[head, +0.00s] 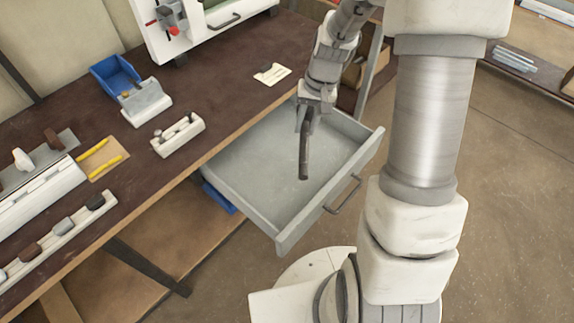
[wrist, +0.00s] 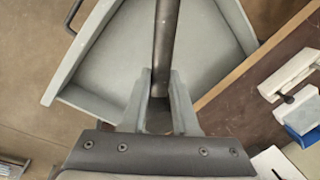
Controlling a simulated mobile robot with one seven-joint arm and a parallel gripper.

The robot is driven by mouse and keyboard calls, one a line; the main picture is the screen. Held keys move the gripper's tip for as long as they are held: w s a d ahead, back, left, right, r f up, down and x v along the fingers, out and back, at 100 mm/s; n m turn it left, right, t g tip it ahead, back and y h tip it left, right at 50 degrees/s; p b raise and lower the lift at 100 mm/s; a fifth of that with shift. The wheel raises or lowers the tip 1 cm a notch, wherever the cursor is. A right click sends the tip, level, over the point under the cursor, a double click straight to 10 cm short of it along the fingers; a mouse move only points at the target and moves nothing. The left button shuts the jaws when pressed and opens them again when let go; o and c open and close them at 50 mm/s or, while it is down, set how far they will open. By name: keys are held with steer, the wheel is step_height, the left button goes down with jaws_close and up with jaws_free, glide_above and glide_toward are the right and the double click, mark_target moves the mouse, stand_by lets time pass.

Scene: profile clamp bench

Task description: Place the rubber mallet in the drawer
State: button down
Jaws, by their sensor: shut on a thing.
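My gripper (head: 307,112) is shut on a dark, rod-shaped part of the rubber mallet (head: 303,160), which hangs down over the open drawer. In the wrist view the same dark shaft (wrist: 165,45) runs out from between my gripper's fingers (wrist: 160,85). I cannot make out a separate mallet head. The grey drawer (head: 248,150) is pulled out from under the bench and its visible floor is bare. It also fills much of the wrist view (wrist: 110,65). I cannot tell whether the mallet touches the drawer floor.
The brown bench top (head: 225,95) lies behind and left of the drawer. It carries a blue bin (head: 113,72), a pale clamp block (head: 178,135) and a small white piece (head: 271,74). The drawer handle (head: 343,195) sticks out at the front. Open floor lies to the right.

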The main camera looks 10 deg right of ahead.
steer(key=d+f+m+b, duration=0.4)
steer(key=f+m+b, duration=0.25)
steer(key=b, duration=0.45)
steer(key=m+t+b, duration=0.1)
steer(key=b, duration=0.4)
glide_toward(291, 149)
steer(key=shift+w+a+f+h, duration=0.2)
steer(key=shift+w+a+h, duration=0.1)
steer(key=shift+a+h, duration=0.15)
steer(key=shift+w+a+f+b, duration=0.1)
steer(key=shift+f+b, duration=0.6)
steer(key=shift+f, duration=1.3)
steer(key=shift+f, duration=0.2)
steer(key=c, duration=0.7)
jaws_free()
steer(key=shift+r, duration=0.15)
